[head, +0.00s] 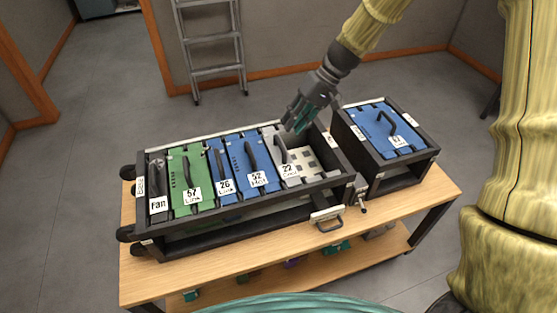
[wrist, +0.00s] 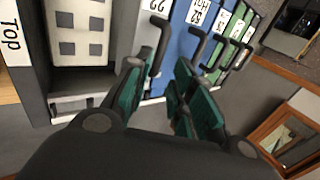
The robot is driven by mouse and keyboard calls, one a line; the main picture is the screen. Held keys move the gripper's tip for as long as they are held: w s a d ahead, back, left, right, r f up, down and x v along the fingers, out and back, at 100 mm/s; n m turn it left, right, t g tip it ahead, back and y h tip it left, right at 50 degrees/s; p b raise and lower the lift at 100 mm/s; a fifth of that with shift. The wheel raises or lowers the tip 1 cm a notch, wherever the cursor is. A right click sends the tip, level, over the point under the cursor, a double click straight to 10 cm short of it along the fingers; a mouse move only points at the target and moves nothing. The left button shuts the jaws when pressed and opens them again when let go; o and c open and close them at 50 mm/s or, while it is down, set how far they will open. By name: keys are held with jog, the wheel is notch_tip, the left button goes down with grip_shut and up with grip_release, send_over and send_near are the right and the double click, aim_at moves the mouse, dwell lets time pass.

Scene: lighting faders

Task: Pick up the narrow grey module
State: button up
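The narrow grey module (head: 288,172), labelled 22, sits in the long black rack between a blue module and a light perforated panel. Its black handle (head: 281,149) stands up on its top face. In the wrist view the grey module (wrist: 125,40) is at upper middle, with its handle (wrist: 158,45) near the left finger. My gripper (head: 298,124) is above the rack, close to the far end of that handle. Its two teal fingers are apart in the wrist view (wrist: 160,70), with nothing seen held between them. Whether a finger touches the handle cannot be told.
Blue module 52 (head: 257,180), a narrower blue one (head: 224,187), a green one (head: 187,185) and a Fan module (head: 158,187) fill the rack leftward. A smaller rack (head: 404,171) with a blue module stands right. The wooden table (head: 400,214) has bare front space.

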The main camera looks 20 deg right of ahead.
aim_at(280, 142)
jog(key=shift+p+x, duration=0.4)
jog(key=shift+x, duration=3.75)
jog(key=shift+s+d, duration=0.1)
grip_shut()
